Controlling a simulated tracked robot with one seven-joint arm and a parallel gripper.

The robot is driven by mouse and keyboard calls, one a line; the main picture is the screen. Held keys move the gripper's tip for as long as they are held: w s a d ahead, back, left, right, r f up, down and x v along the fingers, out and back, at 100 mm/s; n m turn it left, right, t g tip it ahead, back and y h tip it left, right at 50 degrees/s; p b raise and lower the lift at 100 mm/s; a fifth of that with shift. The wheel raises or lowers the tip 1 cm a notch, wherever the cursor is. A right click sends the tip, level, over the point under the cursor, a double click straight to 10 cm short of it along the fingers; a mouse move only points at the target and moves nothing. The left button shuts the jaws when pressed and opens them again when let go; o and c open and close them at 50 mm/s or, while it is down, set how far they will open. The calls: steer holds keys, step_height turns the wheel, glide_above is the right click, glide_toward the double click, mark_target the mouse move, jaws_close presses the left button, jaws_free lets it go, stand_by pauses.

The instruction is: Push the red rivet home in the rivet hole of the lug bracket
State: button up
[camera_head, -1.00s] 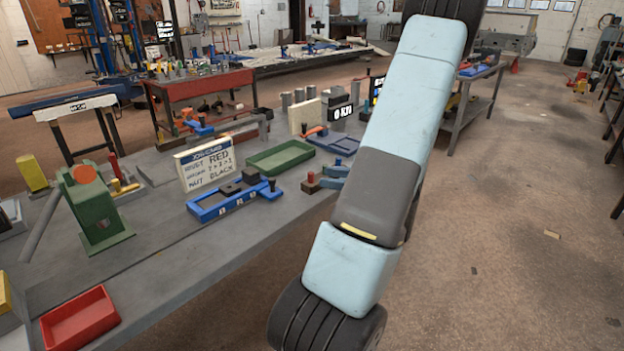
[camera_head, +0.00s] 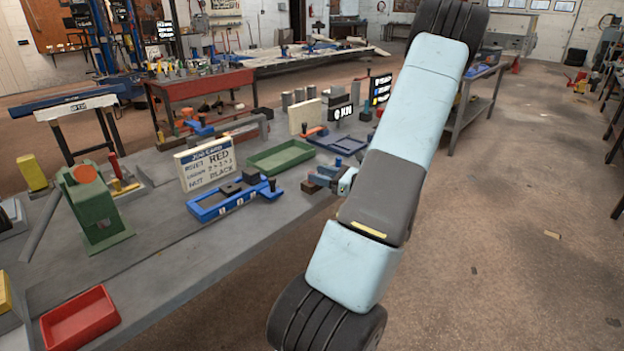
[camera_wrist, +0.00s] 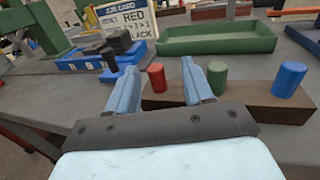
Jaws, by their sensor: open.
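The red rivet (camera_wrist: 157,77) stands upright in a brown block (camera_wrist: 250,106), beside a green peg (camera_wrist: 217,77) and a blue peg (camera_wrist: 289,80). My gripper (camera_wrist: 160,70) is open, and the red rivet shows between its two blue fingers in the wrist view. I cannot tell whether the fingers are level with the rivet or short of it; nothing is held. In the head view my gripper (camera_head: 323,175) is at the brown block (camera_head: 308,187) by the bench's right edge and hides most of it. I cannot single out the lug bracket in either view.
A blue tray (camera_head: 207,214) with dark blocks lies left of the block, before the job card (camera_head: 205,166) that names a red rivet. A green tray (camera_head: 281,158) lies behind. A green press-like stand (camera_head: 97,210) and a red tray (camera_head: 80,318) are farther left.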

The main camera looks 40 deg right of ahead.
steer(key=shift+a+x, duration=0.15)
steer(key=shift+x, duration=1.15)
steer(key=shift+a+x, duration=0.15)
steer(key=shift+x, duration=1.2)
steer(key=shift+s, duration=0.15)
steer(key=shift+c, duration=0.3)
jaws_close()
